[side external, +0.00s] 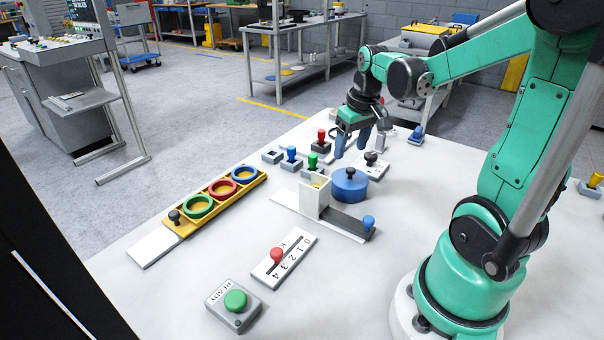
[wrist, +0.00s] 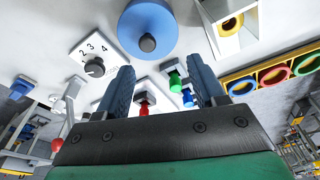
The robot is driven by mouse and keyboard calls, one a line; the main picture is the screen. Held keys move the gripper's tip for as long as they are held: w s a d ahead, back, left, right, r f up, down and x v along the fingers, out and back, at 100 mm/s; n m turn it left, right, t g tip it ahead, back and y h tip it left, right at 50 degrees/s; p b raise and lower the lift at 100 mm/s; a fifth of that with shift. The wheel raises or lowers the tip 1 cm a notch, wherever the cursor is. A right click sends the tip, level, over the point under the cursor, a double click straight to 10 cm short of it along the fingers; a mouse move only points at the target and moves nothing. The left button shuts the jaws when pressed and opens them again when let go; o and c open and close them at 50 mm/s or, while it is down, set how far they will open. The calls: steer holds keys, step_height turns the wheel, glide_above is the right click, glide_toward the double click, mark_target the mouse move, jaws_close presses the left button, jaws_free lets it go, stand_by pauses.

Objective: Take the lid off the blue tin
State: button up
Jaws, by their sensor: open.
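The blue tin (side external: 350,189) stands on the white table with its blue lid on top. The lid has a small dark knob (side external: 350,172) at its middle. In the wrist view the round lid (wrist: 150,22) is at the top, with its dark knob (wrist: 147,43) near the lower rim. My gripper (side external: 351,148) is open and empty. It hangs above the table, behind the tin in the side view, apart from the lid and knob. In the wrist view its two blue fingers (wrist: 164,84) point up toward the tin.
A white dial block (side external: 372,165) stands close behind the tin. A white box on a slide track (side external: 314,200) is just left of it. Several coloured pegs (side external: 313,160) and a yellow ring tray (side external: 222,192) lie further left. A slider panel (side external: 284,259) and green button (side external: 235,300) are in front.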

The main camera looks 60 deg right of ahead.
mark_target(351, 169)
steer(key=shift+s+d+f, duration=0.3)
steer(key=shift+d+f, duration=0.15)
steer(key=shift+d, duration=0.3)
steer(key=shift+w+d+f, duration=0.1)
steer(key=shift+w+f, duration=0.1)
steer(key=shift+f, duration=1.1)
steer(key=shift+w+f, duration=0.2)
steer(key=shift+f, duration=1.05)
steer(key=shift+c, duration=0.2)
jaws_close()
